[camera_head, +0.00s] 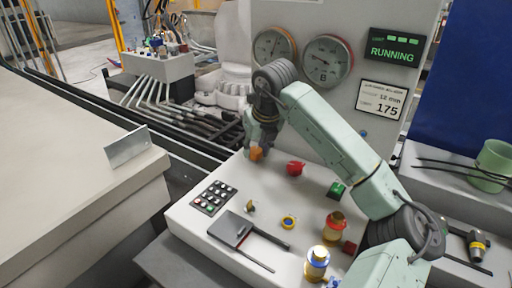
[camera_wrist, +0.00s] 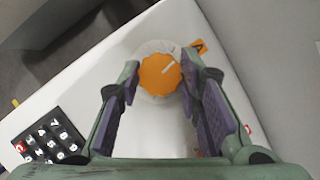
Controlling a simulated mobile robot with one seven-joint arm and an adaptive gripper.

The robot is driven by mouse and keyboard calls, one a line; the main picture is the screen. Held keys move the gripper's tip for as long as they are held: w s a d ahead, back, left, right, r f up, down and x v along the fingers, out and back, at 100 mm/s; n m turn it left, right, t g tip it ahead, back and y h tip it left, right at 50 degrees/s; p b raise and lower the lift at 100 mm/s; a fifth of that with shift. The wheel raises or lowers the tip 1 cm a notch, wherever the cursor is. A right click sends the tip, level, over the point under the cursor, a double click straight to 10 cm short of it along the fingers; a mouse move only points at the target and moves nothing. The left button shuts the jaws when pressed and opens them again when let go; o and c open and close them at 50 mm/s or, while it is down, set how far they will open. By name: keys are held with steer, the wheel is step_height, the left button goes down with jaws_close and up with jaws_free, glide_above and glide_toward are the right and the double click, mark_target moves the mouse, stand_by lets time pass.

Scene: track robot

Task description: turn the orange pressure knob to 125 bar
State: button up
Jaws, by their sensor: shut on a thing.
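The orange knob (camera_head: 255,153) sits at the back left of the white control panel. In the wrist view the orange knob (camera_wrist: 156,78) has a white pointer line aimed to the upper right. My gripper (camera_wrist: 161,84) is shut on it, with a purple-padded finger on each side. In the head view my gripper (camera_head: 262,138) reaches down over the knob and partly hides it. A left gauge (camera_head: 271,46) is partly covered by my arm. The right gauge (camera_head: 328,61) is marked B. Both needles are too small to read exactly.
An orange tag (camera_wrist: 199,47) with an A is beside the knob. A red knob (camera_head: 295,168) stands right of it. A keypad (camera_head: 214,197), green button (camera_head: 337,189) and grey flap (camera_head: 231,229) are nearer. A sign (camera_head: 380,99) reads 12 mm and 175; a display (camera_head: 394,49) reads RUNNING.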

steer(key=shift+d+f+n+b, duration=0.1)
steer(key=shift+f+n+b, duration=0.15)
steer(key=shift+n+b, duration=0.4)
steer(key=shift+c, duration=0.2)
steer(key=shift+n+y+b, duration=0.3)
steer(key=shift+n+b, duration=0.05)
steer(key=shift+b, duration=0.15)
steer(key=shift+r+n+g+y+b, duration=0.3)
steer(key=shift+n+y, duration=0.1)
steer(key=shift+n, duration=0.7)
steer(key=o, duration=1.1)
steer(key=shift+o, duration=0.2)
steer(key=v, duration=1.2)
